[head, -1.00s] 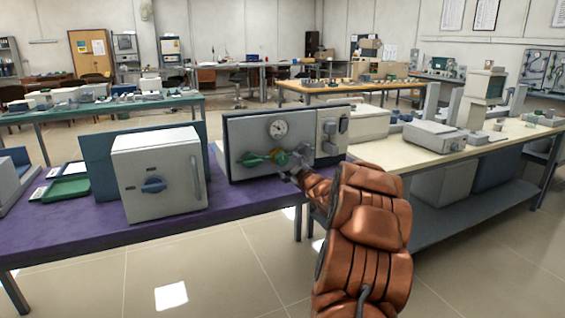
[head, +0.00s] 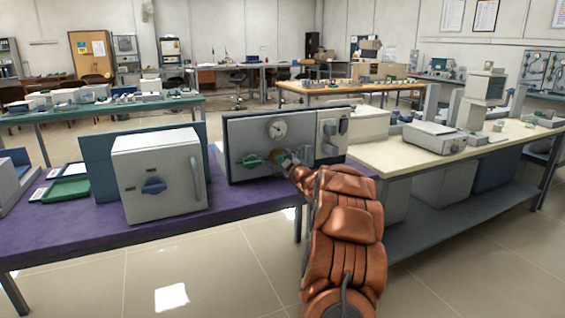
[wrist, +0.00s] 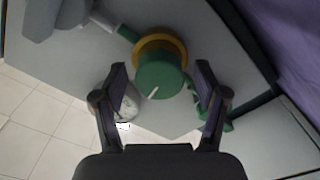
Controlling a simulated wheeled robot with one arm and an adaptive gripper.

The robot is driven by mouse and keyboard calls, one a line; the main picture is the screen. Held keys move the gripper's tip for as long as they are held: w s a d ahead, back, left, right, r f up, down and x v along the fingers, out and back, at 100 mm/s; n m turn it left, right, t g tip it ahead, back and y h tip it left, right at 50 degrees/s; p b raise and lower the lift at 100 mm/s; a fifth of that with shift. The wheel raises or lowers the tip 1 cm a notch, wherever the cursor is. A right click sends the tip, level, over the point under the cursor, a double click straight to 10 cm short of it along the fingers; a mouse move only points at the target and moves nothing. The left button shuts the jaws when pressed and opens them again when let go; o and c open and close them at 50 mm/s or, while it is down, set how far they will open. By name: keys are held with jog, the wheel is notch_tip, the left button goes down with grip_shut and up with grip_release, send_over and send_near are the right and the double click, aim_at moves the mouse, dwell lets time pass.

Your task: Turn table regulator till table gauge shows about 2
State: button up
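The table regulator is a round green knob with a yellow collar and a white pointer line (wrist: 160,76); in the head view it shows small and partly covered on the grey panel (head: 240,135). The round white table gauge (head: 278,129) sits above it; its reading is too small to tell. In the wrist view the gauge (wrist: 130,104) is partly hidden by the left finger. My gripper (wrist: 161,70) is open, its fingers on either side of the knob with gaps showing; depth is hard to tell. In the head view my gripper (head: 287,164) is in front of the panel.
A green valve handle (head: 250,161) is on the panel left of the knob. A grey box with a blue handle (head: 158,190) stands left on the purple table (head: 80,228). A cream table (head: 400,158) with instruments stands at the right.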

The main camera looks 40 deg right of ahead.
jog(key=c, duration=1.1)
jog(key=shift+r, duration=0.1)
jog(key=shift+r+m+p, duration=0.1)
jog(key=shift+m+p, duration=0.3)
jog(key=shift+p, duration=1.05)
jog(key=shift+m+p, duration=0.4)
jog(key=shift+m, duration=0.1)
jog(key=o, duration=1.1)
jog(key=shift+o, duration=0.2)
jog(key=shift+s, duration=0.15)
